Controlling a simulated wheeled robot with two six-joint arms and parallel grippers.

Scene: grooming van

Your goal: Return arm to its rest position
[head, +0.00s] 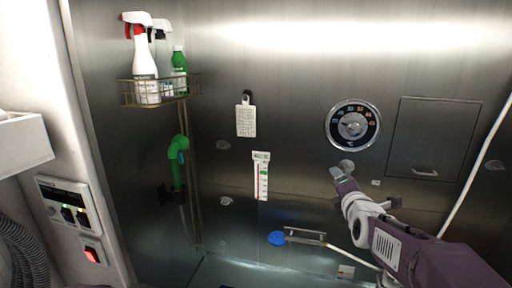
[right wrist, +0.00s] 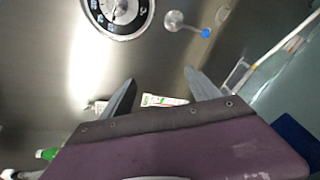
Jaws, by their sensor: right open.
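My right arm comes in from the lower right in the head view, in purple and white. Its gripper (head: 364,188) is in front of the steel wall, below the round dial (head: 352,125). In the right wrist view the two grey fingers of this gripper (right wrist: 160,88) stand wide apart with nothing held between them. The dial also shows at the top of that view (right wrist: 117,12). My left gripper is not in view.
A wire rack (head: 160,92) with spray bottles hangs at the upper left. A green sprayer (head: 178,160) hangs below it. A white tag (head: 246,119), a gauge strip (head: 261,177), a metal handle (head: 305,236) and a panel door (head: 433,138) are on the wall. A pale hose (head: 474,165) runs down at right.

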